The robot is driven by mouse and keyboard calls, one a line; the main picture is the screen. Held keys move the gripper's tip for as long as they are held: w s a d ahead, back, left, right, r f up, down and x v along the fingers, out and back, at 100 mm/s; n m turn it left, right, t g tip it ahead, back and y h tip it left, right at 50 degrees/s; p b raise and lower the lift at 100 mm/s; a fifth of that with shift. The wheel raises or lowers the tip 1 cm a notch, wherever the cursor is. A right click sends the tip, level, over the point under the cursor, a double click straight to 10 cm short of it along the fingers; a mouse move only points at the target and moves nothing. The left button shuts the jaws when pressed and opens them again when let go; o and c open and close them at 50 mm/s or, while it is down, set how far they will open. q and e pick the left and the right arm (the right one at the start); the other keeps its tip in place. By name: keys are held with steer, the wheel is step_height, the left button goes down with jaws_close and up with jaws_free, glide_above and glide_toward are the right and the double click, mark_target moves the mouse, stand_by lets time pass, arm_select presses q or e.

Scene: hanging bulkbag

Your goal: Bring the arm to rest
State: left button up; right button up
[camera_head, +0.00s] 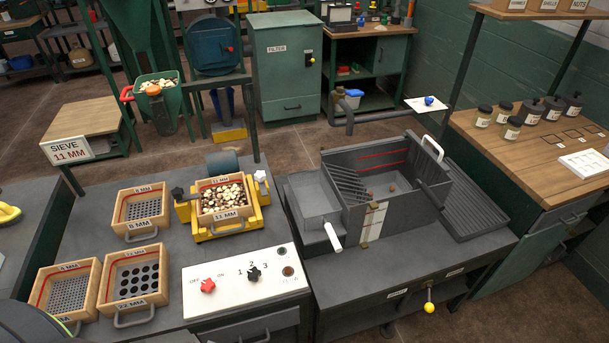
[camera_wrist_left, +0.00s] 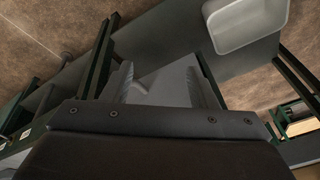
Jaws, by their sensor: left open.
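My left gripper (camera_wrist_left: 160,84) shows in the left wrist view with its two fingers apart and nothing held between them. Beyond the fingers is a light grey surface, too close-cropped to identify surely. In the head view the gripper is not visible; a dark rounded shape with a yellow-green line at the lower left corner may be part of my left arm. My right gripper is in neither view.
A sieve (camera_head: 223,205) of mixed pieces sits in a yellow shaker (camera_head: 245,224). Empty sieves (camera_head: 136,280) lie left of the white control panel (camera_head: 246,283). A grey tank (camera_head: 375,180) stands right. A pale tray (camera_wrist_left: 246,24) shows in the wrist view.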

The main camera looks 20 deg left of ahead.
arm_select(q)
steer(key=s+f+b, duration=0.1)
steer(key=s+f, duration=0.7)
steer(key=f, duration=0.3)
steer(key=s+d+f+g+b, duration=0.1)
steer(key=s+f, duration=0.7)
steer(key=f, duration=0.3)
steer(key=shift+d+f+b, duration=0.15)
steer(key=shift+f+b, duration=0.05)
steer(key=shift+b, duration=0.2)
steer(key=shift+s, duration=0.1)
